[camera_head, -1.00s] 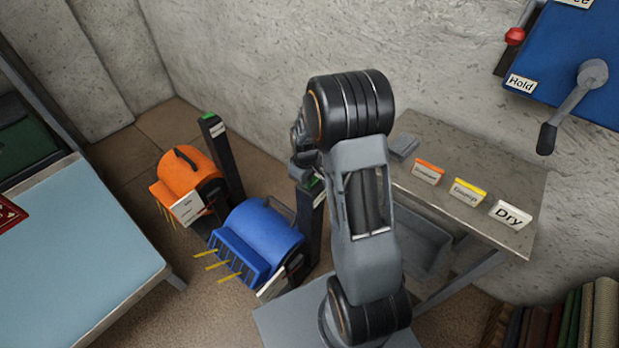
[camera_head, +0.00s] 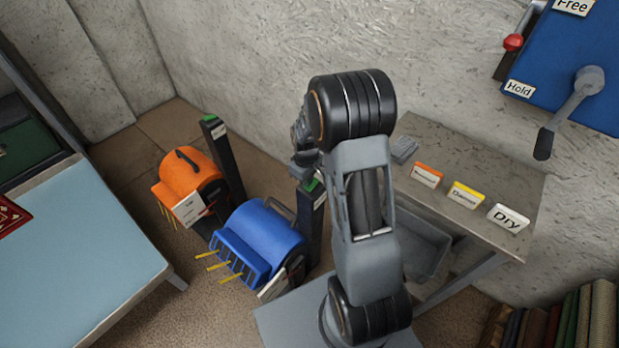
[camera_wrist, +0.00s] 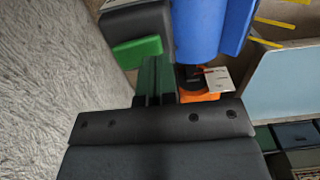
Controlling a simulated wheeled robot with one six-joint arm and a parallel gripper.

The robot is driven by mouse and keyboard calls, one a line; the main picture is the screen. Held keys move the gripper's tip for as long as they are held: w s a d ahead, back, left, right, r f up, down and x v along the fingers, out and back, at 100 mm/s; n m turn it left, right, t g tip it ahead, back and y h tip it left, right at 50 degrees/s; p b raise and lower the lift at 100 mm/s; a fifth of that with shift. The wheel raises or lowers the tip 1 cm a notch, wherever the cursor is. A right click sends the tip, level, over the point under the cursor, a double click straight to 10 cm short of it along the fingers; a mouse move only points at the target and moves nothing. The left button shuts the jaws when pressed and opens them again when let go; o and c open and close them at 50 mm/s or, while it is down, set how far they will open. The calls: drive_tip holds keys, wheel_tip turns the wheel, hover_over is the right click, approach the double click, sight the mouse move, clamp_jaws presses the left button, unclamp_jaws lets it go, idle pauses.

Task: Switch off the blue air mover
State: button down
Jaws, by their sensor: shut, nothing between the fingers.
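The blue air mover (camera_head: 258,238) stands on the floor left of my arm, with yellow strips at its front. It also shows in the wrist view (camera_wrist: 198,30). Beside it stands a dark post with a green switch (camera_head: 313,188) on its top. In the wrist view a green switch (camera_wrist: 137,51) shows on a dark post top, just beyond and left of my fingers. My gripper (camera_wrist: 155,75) is shut and empty, close to that post top. In the head view my arm hides most of the gripper. I cannot tell whether it touches the switch.
An orange air mover (camera_head: 188,178) and its green-topped post (camera_head: 222,155) stand behind left. A grey table (camera_head: 470,160) with several label cards is at right. A blue wall panel (camera_head: 570,65) carries levers. A light blue table (camera_head: 85,240) is at left.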

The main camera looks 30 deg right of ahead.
wheel_tip(320, 180, up, 14)
drive_tip(key=s+a+p, duration=0.1)
drive_tip(key=a+p, duration=0.1)
drive_tip(key=p, duration=0.1)
drive_tip(key=shift+a+f, duration=0.15)
idle(0.6)
